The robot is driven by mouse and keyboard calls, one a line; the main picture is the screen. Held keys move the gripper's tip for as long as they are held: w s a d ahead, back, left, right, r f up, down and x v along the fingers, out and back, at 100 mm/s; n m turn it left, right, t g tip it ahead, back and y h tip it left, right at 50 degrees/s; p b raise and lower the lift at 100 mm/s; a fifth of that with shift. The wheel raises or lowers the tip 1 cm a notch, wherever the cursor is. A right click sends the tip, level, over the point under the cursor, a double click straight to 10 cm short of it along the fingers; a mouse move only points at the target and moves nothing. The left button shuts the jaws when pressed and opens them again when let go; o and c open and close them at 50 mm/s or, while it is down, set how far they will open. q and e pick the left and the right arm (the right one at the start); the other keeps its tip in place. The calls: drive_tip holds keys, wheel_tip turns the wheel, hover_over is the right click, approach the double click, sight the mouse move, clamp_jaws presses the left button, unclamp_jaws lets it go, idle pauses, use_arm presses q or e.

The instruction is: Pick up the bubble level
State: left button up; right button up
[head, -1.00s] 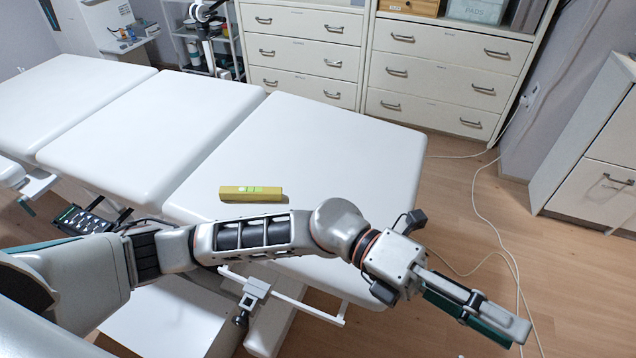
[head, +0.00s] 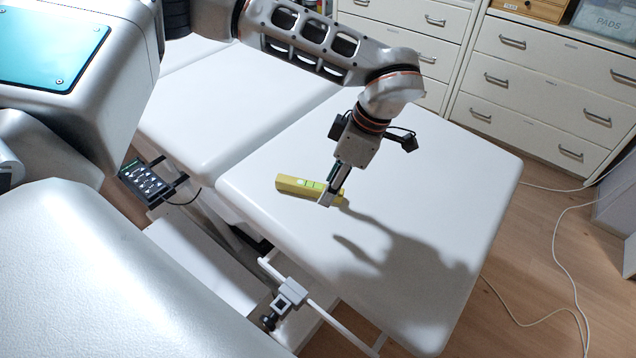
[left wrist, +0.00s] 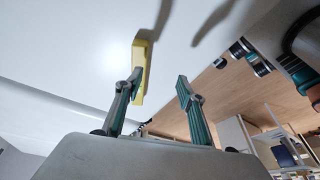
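The bubble level is a yellow bar (head: 300,187) with green windows on its upper face, lying on the white couch pad (head: 460,180). My left gripper (head: 330,190) points down at its right end, and its fingers partly cover that end. The left wrist view shows the left gripper (left wrist: 160,86) open, its two fingers apart. There the yellow level (left wrist: 140,60) lies behind the left finger, off to one side of the gap. I cannot tell whether finger and level touch. My right gripper is not in view.
A black hand control (head: 145,183) hangs at the couch's near side. A white rail with a grey clamp (head: 289,293) runs along the near edge. White drawer cabinets (head: 540,80) stand behind. The pad right of the level is clear, with the arm's shadow on it.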

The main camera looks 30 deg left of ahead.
sight(311, 185)
use_arm(q)
drive_tip(key=shift+y, duration=0.5)
drive_tip(key=a, duration=0.1)
drive_tip(key=w+a+r, duration=0.1)
drive_tip(key=w+a, duration=0.1)
drive_tip(key=shift+a+r, duration=0.25)
drive_tip(key=shift+r, duration=0.15)
drive_tip(key=shift+a+f+n, duration=0.1)
drive_tip(key=shift+a+n, duration=0.15)
drive_tip(key=shift+n, duration=0.05)
drive_tip(key=shift+b+x, duration=0.45)
drive_tip(key=shift+x, duration=1)
drive_tip(key=x, duration=0.1)
drive_tip(key=b+x, duration=0.1)
drive_tip(key=x, duration=0.1)
drive_tip(key=shift+w+d+f, duration=0.1)
drive_tip(key=shift+w+f, duration=0.1)
drive_tip(key=shift+f, duration=0.5)
drive_tip(key=c, duration=0.7)
clamp_jaws()
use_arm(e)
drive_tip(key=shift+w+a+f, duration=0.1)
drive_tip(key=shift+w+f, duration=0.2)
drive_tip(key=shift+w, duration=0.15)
